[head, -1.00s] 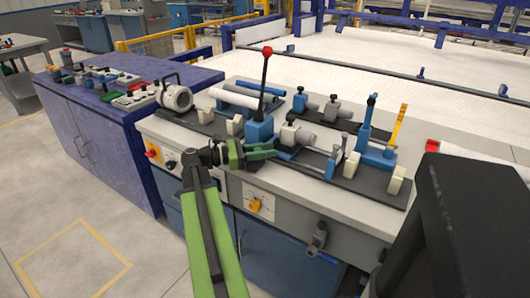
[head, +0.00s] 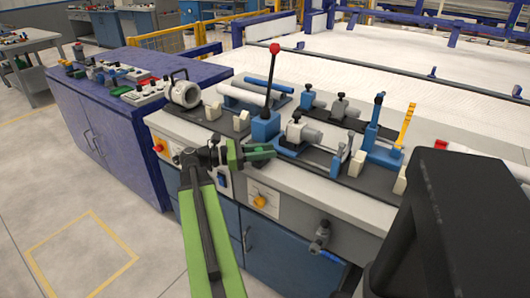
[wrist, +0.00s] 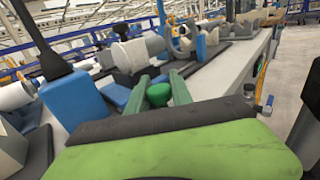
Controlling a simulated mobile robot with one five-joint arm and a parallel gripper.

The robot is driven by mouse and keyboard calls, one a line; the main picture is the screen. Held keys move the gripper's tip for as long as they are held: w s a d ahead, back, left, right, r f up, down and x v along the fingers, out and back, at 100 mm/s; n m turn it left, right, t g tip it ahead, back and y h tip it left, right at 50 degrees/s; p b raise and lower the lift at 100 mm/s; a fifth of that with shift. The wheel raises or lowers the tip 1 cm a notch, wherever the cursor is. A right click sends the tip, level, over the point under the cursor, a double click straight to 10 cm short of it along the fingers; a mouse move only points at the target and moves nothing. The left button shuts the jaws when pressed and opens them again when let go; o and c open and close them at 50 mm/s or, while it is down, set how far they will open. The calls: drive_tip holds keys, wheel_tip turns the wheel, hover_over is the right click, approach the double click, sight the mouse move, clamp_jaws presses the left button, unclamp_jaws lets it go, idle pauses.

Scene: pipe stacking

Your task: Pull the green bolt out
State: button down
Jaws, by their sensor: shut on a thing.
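The green bolt (wrist: 158,94) shows in the wrist view as a round green head between the two green fingers. My gripper (wrist: 160,88) is shut on it; the fingers lie on either side of the head. The rest of the bolt is hidden. In the head view my gripper (head: 262,153) is at the front edge of the bench, just in front of the blue block with the red-knobbed lever (head: 272,88). I cannot make out the bolt there.
The lever's blue base (wrist: 72,102) stands close to the left of my fingers in the wrist view. A grey-white clamp cylinder (head: 303,133), blue posts (head: 374,125) and cream blocks (head: 357,163) stand on the bench. The floor in front (head: 80,195) is clear.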

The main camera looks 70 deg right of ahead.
drive_tip(key=c, duration=1.4)
unclamp_jaws()
drive_tip(key=shift+a, duration=0.2)
drive_tip(key=shift+d, duration=0.1)
drive_tip(key=v, duration=1.7)
drive_tip(key=shift+w, duration=0.25)
drive_tip(key=shift+d, duration=0.1)
